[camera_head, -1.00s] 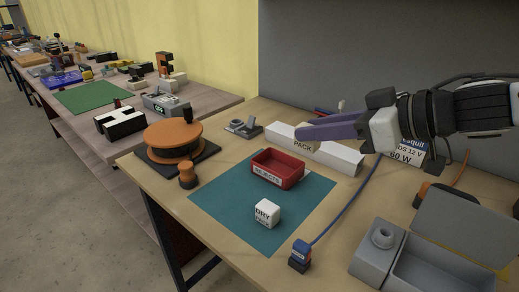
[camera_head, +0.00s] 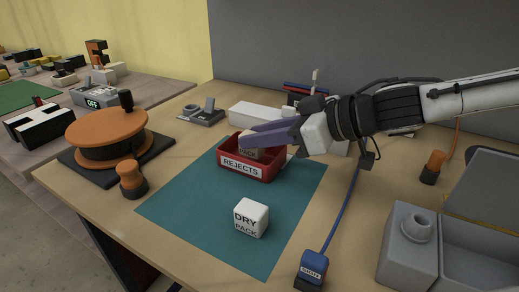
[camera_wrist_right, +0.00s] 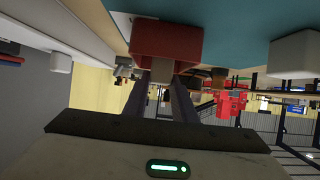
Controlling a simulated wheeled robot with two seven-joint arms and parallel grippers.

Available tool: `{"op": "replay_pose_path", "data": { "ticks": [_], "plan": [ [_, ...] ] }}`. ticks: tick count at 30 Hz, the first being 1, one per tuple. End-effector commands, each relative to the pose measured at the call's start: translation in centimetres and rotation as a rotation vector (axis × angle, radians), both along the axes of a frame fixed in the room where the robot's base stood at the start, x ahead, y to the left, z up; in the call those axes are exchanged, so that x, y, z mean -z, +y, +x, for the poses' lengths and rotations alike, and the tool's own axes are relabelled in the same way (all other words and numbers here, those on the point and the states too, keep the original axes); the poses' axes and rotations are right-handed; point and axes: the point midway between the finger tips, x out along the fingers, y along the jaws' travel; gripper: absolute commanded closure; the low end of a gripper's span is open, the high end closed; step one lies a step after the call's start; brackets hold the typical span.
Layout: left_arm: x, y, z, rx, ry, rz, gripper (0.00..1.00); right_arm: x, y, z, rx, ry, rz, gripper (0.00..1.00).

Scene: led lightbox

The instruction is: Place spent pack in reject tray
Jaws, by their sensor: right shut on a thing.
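My right gripper (camera_head: 258,138) reaches in from the right, shut on a small greyish pack (camera_head: 249,153) with the word PACK showing. The gripper and pack are at the red tray (camera_head: 248,172) labelled REJECTS, over its opening. The pack's lower part is hidden, so I cannot tell whether it touches the floor of the tray. In the right wrist view the pack (camera_wrist_right: 162,71) sits between the fingertips, against the red tray (camera_wrist_right: 165,42). A white cube (camera_head: 251,217) labelled DRY PACK stands on the teal mat. My left gripper is not in view.
The teal mat (camera_head: 194,201) has free room around the white cube. An orange round turntable (camera_head: 108,136) stands left. A blue cable runs to a SIGN connector (camera_head: 314,265). A grey open box (camera_head: 478,230) is at right. A white bar (camera_head: 256,115) lies behind the tray.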

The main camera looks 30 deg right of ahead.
Motion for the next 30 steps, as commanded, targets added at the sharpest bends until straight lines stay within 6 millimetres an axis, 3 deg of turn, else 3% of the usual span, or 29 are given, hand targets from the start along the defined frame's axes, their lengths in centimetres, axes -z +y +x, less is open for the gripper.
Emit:
{"op": "replay_pose_path", "data": {
  "ticks": [1,3,15,16,17,30],
  "plan": [
    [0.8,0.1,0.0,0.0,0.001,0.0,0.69,1.3,0.1,0.0,-0.001,0.002,0.004,0.98],
    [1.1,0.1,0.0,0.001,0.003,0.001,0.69,2.0,0.1,0.0,0.0,0.001,0.004,0.98],
    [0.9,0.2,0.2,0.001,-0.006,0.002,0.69,2.4,0.0,0.0,0.0,0.0,0.002,0.98],
    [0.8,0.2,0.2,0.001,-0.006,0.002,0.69,2.2,0.0,0.0,0.0,0.0,0.001,0.71],
    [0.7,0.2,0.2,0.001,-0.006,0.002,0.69,2.2,0.0,0.0,0.0,0.0,0.001,0.68],
    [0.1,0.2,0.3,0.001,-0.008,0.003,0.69,1.4,-0.2,-0.3,0.0,-0.002,0.0,0.68]
  ]
}}
